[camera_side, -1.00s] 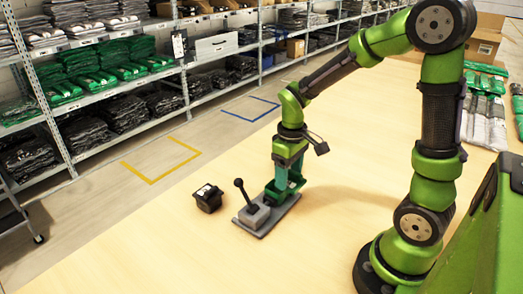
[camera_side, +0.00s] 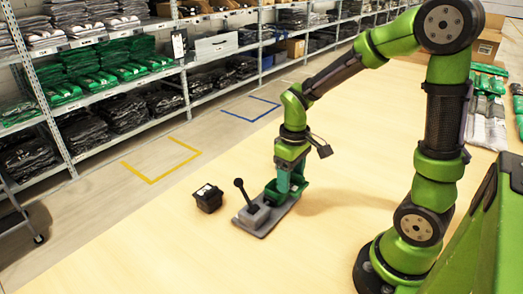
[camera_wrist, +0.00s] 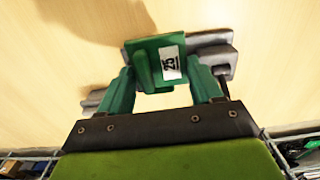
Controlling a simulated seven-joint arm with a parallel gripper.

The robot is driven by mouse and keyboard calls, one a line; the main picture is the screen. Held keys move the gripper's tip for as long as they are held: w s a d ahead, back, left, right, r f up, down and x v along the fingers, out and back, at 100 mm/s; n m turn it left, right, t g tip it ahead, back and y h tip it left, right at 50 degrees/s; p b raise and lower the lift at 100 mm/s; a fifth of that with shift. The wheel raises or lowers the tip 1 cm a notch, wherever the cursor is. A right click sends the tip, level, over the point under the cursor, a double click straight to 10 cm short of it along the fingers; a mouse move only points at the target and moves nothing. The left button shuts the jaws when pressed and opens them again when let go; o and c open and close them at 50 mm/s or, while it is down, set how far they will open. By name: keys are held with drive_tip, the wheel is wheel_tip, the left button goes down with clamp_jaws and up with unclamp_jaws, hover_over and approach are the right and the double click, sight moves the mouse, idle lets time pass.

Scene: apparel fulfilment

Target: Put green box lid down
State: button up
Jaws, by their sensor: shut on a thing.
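The green box lid (camera_wrist: 144,68), with a white label reading 25, is between the fingers of my gripper (camera_wrist: 163,92) in the wrist view. In the side view the green piece (camera_side: 272,190) is low over a grey base plate (camera_side: 279,213), and my gripper (camera_side: 291,182) points down at it. My gripper is shut on the lid. I cannot tell whether the lid touches the plate. The fingers hide part of the lid in the side view.
A black lever on a grey block (camera_side: 252,212) stands at the left end of the plate. A small black box (camera_side: 208,198) with a white label sits to its left. Folded packs (camera_side: 486,110) lie at the table's far right. The table front is clear.

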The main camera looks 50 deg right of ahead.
drive_tip(key=w+d, duration=0.2)
drive_tip(key=w, duration=1.7)
drive_tip(key=f, duration=0.9)
drive_tip(key=shift+s+a+f, duration=0.15)
drive_tip(key=shift+s+a, duration=0.1)
drive_tip(key=shift+a, duration=0.05)
drive_tip(key=shift+f, duration=0.1)
drive_tip(key=o, duration=1)
